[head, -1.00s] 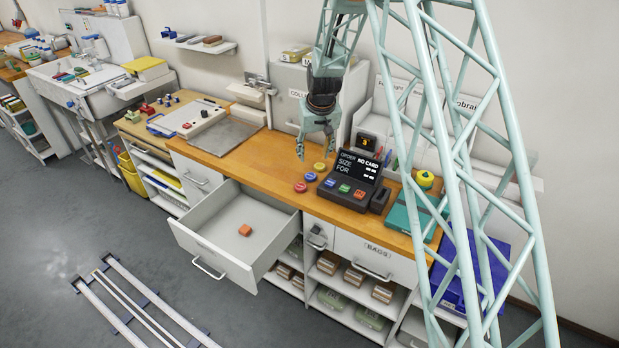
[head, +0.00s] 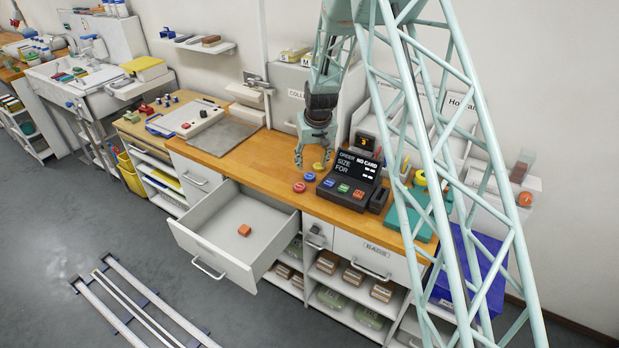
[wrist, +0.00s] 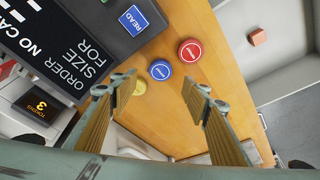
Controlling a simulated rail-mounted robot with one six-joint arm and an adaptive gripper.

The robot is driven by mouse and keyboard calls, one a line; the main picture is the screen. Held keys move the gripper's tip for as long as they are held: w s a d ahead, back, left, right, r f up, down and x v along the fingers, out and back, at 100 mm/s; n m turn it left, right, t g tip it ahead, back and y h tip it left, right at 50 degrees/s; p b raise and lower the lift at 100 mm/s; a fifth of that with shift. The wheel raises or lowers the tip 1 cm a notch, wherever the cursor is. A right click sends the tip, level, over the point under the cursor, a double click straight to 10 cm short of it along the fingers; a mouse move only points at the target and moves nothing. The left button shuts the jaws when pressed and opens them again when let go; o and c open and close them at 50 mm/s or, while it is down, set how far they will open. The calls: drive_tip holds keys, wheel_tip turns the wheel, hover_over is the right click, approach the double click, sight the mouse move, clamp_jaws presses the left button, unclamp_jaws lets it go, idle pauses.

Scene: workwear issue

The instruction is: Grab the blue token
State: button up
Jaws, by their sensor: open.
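The blue token (head: 309,176) is a small round disc lying flat on the wooden counter, between a red token (head: 299,187) and a yellow token (head: 317,166). My gripper (head: 313,158) is open and empty, pointing down above the counter near the tokens. In the wrist view the blue token (wrist: 160,69) lies just beyond the gap between my open fingertips (wrist: 150,93), not touched by them. The red token (wrist: 190,50) is to its right. The yellow token (wrist: 124,90) is partly hidden behind the left finger.
A dark order terminal (head: 350,181) with coloured keys stands right of the tokens. An open drawer (head: 207,248) below the counter holds an orange block (head: 244,230). A metal plate (head: 223,136) lies on the left, a teal tray (head: 410,216) on the right.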

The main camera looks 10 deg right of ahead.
sight(310, 176)
drive_tip(key=shift+x, duration=1.4)
drive_tip(key=shift+f, duration=0.1)
drive_tip(key=shift+p+x, duration=0.55)
drive_tip(key=shift+x, duration=2)
drive_tip(key=shift+w, duration=0.1)
drive_tip(key=shift+c, duration=0.6)
drive_tip(key=c, duration=0.7)
